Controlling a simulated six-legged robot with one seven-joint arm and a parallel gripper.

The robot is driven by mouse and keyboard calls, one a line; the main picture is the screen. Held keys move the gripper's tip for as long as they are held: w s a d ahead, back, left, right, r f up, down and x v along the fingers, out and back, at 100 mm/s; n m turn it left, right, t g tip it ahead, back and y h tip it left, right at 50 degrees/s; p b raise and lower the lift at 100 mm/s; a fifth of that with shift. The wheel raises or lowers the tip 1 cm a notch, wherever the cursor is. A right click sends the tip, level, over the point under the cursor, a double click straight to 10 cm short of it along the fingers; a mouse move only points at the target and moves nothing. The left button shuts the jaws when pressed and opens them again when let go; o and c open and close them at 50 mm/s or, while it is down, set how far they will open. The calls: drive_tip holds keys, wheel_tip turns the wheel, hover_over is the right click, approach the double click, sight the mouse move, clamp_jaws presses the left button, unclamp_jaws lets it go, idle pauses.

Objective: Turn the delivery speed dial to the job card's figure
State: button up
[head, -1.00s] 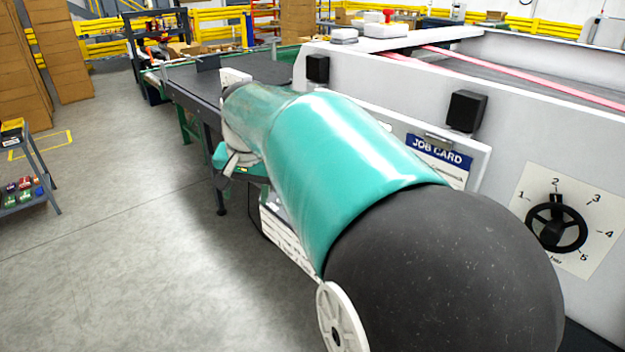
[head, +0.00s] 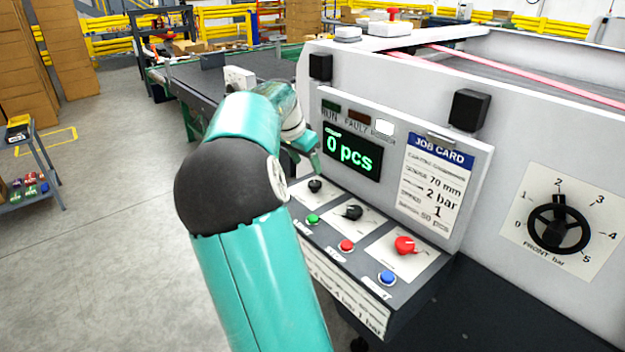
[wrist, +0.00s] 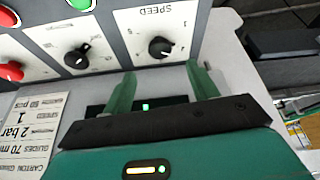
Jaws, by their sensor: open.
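The speed dial (wrist: 160,47) is a small black knob on a white plate marked SPEED, upside down in the wrist view. A white mark shows on it; its exact figure is hard to read. In the head view the dial (head: 315,186) is the leftmost knob on the sloped panel. The job card (head: 432,185) reads 70 mm, 2 bar, and 1 on the line that looks like speed. My gripper (wrist: 163,84) is open. Its two green fingers point toward the dial, apart from it, with the knob between their lines. In the head view my arm partly hides the gripper.
The panel also has a black knob (head: 353,212), a red knob (head: 405,245), and green (head: 312,219), red (head: 346,246) and blue (head: 387,278) buttons close by. The display (head: 352,153) reads 0 pcs. A front pressure handwheel (head: 559,225) is at right. Open floor lies left.

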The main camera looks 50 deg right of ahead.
sight(315, 183)
drive_tip(key=x, duration=0.8)
drive_tip(key=shift+a, duration=0.1)
drive_tip(key=shift+r, duration=0.1)
drive_tip(key=c, duration=1)
